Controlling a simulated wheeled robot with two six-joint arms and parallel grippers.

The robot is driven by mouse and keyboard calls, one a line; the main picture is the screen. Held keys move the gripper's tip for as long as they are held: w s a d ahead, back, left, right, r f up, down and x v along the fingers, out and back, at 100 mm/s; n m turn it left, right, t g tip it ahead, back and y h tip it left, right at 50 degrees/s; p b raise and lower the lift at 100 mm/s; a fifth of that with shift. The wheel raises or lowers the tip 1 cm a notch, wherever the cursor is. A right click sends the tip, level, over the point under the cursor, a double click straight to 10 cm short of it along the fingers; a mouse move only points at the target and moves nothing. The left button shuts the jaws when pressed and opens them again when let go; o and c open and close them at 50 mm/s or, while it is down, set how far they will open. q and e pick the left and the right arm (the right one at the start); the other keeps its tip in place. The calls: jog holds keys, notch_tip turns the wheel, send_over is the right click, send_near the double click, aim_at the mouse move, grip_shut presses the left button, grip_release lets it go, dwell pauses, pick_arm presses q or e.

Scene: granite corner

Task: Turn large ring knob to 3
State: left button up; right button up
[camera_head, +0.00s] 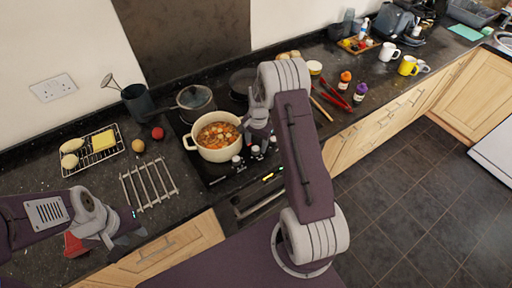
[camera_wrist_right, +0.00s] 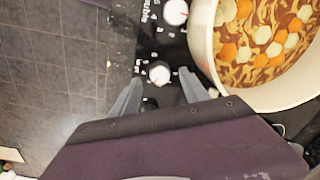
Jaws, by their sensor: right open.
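The hob (camera_head: 212,172) has a row of white control knobs along its front. In the right wrist view, one white knob (camera_wrist_right: 160,75) with numbers around it lies between the tips of my open right gripper (camera_wrist_right: 162,88), with no clear contact on either side. A second white knob (camera_wrist_right: 175,12), beside lettering that seems to read "double", is at the top. I cannot read which knob is the large ring one. In the head view my right gripper (camera_head: 260,130) is over the knobs, hiding part of the row. My left gripper (camera_head: 132,228) is over the counter front; its jaws are unclear.
A cream pot of soup (camera_head: 217,137) stands on the hob close beside the right gripper. A lidded pan (camera_head: 195,102) is behind it. A wire trivet (camera_head: 148,185) and a rack with food (camera_head: 92,150) are at the left.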

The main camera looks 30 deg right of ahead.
aim_at(257, 149)
notch_tip(257, 149, up, 7)
jog(key=shift+s+b, duration=0.2)
jog(key=shift+b, duration=0.1)
jog(key=shift+f, duration=0.1)
